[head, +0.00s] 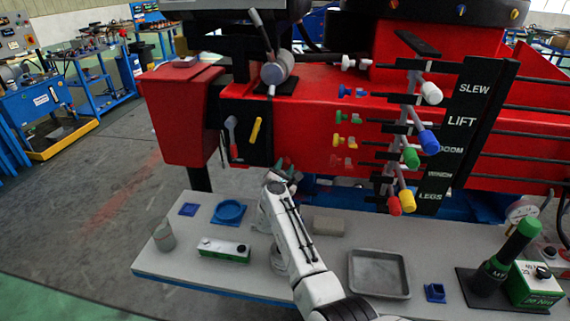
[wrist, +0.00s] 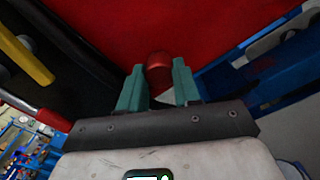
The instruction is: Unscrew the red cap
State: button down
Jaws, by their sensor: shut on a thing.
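The red cap (wrist: 158,66) is a small rounded red piece in the wrist view, in front of a red panel. The two green fingers of my gripper (wrist: 159,82) stand on either side of it and are shut on it. In the head view, my gripper (head: 281,174) is at the lower edge of the red crane body (head: 310,120), above the bench. The cap cannot be made out clearly there, as my gripper and wrist cover that spot. Whether the cap has turned cannot be told.
A grey bench (head: 190,260) below holds a blue round dish (head: 229,212), a green-and-white box (head: 224,250), a grey tray (head: 379,274) and a green-handled tool (head: 505,255). Coloured levers (head: 410,158) stand to the right. A yellow handle (wrist: 27,62) is at left in the wrist view.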

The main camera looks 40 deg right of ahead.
dwell(0.3)
jog(key=shift+r+n+p, duration=0.15)
jog(key=shift+n+p, duration=0.45)
jog(key=shift+n, duration=0.6)
jog(key=n, duration=0.2)
jog(key=shift+f+n+p, duration=0.2)
jog(key=shift+n+p, duration=0.1)
jog(key=shift+n, duration=0.1)
jog(key=n+p, duration=0.1)
jog(key=n, duration=0.2)
jog(key=shift+r+n, duration=0.1)
jog(key=shift+n, duration=1)
